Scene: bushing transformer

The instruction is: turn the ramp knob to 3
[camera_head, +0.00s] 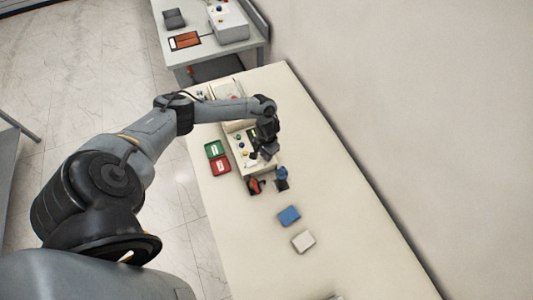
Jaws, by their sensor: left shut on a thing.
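A pale control box (256,167) with coloured knobs and a small display stands on the cream table, towards its far end. My left gripper (264,155) is over the right part of the box's panel, pointing down. It is shut on a part there, but the arm hides that part and I cannot tell which knob it is. The ramp knob and its markings are too small or hidden to read. My right gripper is not in view.
A green block (214,149) and a red block (220,166) lie left of the box. Dark connectors with red and blue parts sit at its near side. A blue block (289,215) and a white block (303,241) lie nearer. The near table is mostly clear.

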